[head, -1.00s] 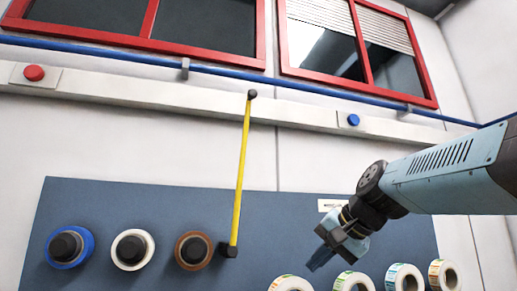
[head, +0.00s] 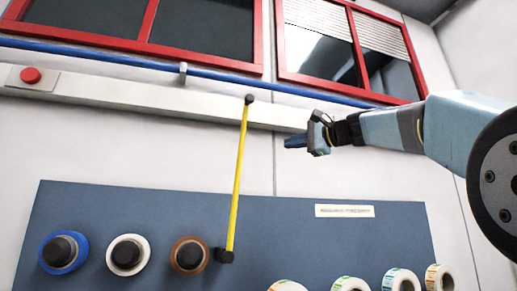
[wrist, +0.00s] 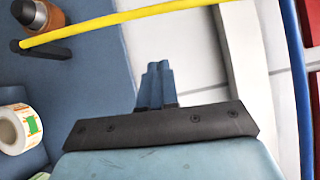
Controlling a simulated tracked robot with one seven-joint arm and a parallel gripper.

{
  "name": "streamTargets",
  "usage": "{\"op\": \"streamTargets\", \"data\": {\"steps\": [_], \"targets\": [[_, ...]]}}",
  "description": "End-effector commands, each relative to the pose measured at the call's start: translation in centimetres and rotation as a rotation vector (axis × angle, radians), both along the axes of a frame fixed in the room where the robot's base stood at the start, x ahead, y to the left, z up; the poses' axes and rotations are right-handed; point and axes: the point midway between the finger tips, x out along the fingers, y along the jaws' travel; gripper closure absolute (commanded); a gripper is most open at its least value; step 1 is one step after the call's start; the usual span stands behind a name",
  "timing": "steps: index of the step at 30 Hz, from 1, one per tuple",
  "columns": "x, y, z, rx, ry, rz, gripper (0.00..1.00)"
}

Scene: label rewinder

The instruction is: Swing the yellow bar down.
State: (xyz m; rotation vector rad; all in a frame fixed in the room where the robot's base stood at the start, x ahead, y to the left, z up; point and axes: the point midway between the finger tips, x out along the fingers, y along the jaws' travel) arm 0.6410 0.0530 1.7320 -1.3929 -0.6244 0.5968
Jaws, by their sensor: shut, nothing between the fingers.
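The yellow bar (head: 238,185) stands nearly upright in the head view, with a black knob at its top end and a black pivot block (head: 225,255) at its lower end on the blue-grey panel. My gripper (head: 288,143) is to the right of the bar's upper part, shut and empty, pointing left, with a gap to the bar in the picture. In the wrist view the gripper fingers (wrist: 157,82) are together, and the yellow bar (wrist: 120,17) crosses the top of the picture beyond them. The bar's knob end is out of the wrist view.
Blue, white and brown rolls (head: 190,255) sit left of the pivot. Several label rolls (head: 349,284) are at the lower right. A white rail (head: 150,98) with a red button (head: 31,75) and a blue pipe (head: 120,58) run above. The wall left of the bar is clear.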

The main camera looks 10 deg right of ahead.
Motion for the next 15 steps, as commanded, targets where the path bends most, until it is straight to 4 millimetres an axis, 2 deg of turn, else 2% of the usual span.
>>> {"op": "streamTargets", "data": {"steps": [8, 15], "targets": [[1.3, 1.3, 0.0, -0.001, 0.001, 0.001, 1.0], [4.2, 4.2, 0.2, -0.001, 0.001, 0.002, 1.0]]}}
